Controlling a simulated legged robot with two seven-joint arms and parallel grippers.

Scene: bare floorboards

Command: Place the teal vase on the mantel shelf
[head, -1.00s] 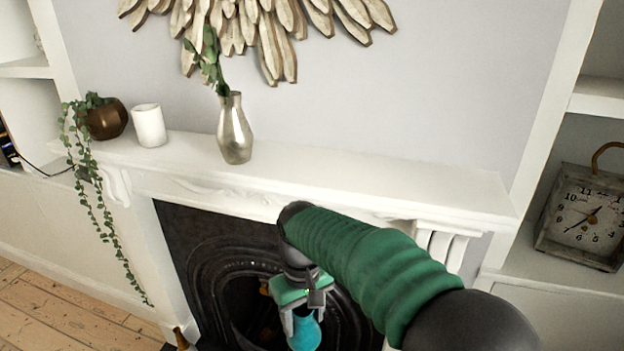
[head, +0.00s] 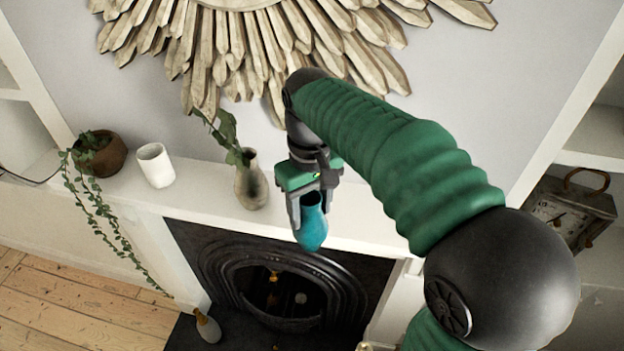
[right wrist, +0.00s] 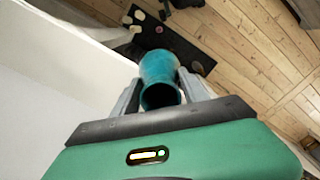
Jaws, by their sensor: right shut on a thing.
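The teal vase (head: 311,226) is held upright, or nearly so, in my right gripper (head: 309,208), which is shut on it. It hangs at the front edge of the white mantel shelf (head: 350,215); in the head view its lower end overlaps the shelf's front face. The right wrist view shows the vase (right wrist: 160,78) between the two grey fingers (right wrist: 160,92), its dark mouth towards the camera, the floor far below. The shelf (right wrist: 65,100) fills the left of that view. My left gripper is not in view.
Shelf right of the silver vase looks bare, partly hidden by my arm. A clock (head: 568,210) sits in the right alcove.

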